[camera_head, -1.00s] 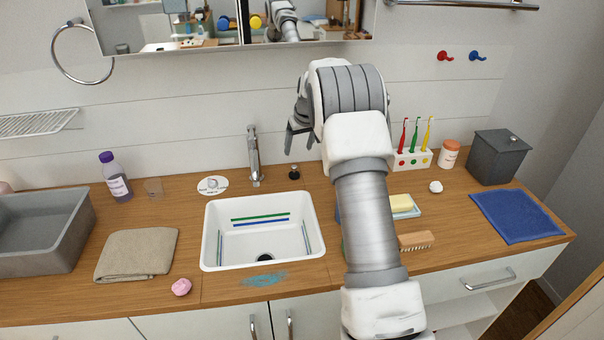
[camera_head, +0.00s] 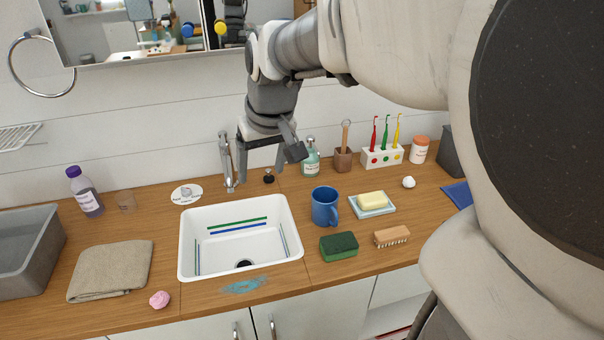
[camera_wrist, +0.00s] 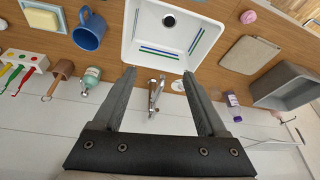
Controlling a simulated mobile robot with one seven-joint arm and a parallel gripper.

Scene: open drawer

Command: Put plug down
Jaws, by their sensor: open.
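The plug (camera_head: 269,176) is a small black piece with a knob. It stands on the wooden counter behind the sink, right of the tap, in the head view. In the wrist view I cannot make it out; my left-hand finger may hide it. My gripper (camera_head: 262,162) is open, pointing down near the wall, and looks empty. In the head view its fingers appear just above the plug and tap. It also shows in the wrist view (camera_wrist: 158,73), with the tap between the fingers. A white disc (camera_head: 187,194) with a small grey item lies left of the tap.
The white sink (camera_head: 190,256) is empty, with its drain (camera_head: 244,264) open. The tap (camera_head: 228,165) stands close to my fingers. A soap bottle (camera_head: 311,162), brush pot (camera_head: 343,160) and blue mug (camera_head: 324,206) stand to the right. A folded towel (camera_head: 110,270) lies left.

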